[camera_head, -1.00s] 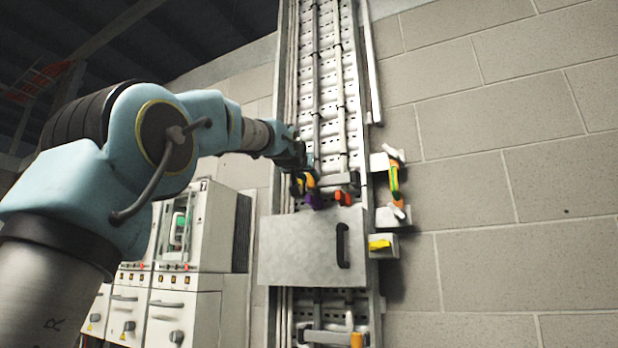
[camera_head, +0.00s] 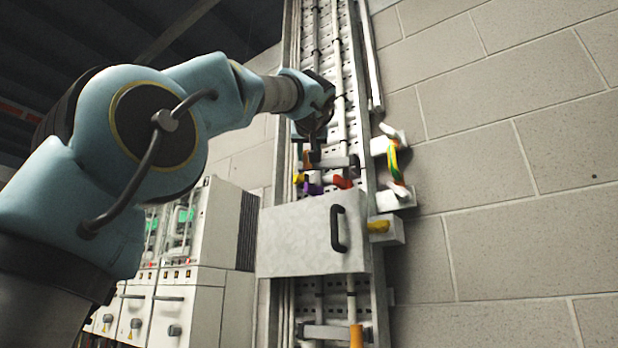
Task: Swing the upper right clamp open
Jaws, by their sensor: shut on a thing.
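Two upright pipes run up a slotted tray (camera_head: 322,60) on the wall. A grey clamp bar (camera_head: 338,162) crosses it just above a grey cover box; I take it to be the upper right clamp. My gripper (camera_head: 314,153) is at the left end of this bar, small and dark in the picture. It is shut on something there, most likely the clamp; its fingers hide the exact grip. A small orange piece (camera_head: 307,159) shows beside the fingers. Whether the clamp is swung out at all is hard to tell.
The grey box (camera_head: 305,236) with a black handle (camera_head: 338,229) sticks out below. Purple (camera_head: 314,188) and red (camera_head: 342,182) pieces sit above it. White brackets (camera_head: 396,200) with a yellow-green cable stand at the right. White cabinets (camera_head: 215,232) stand at the left.

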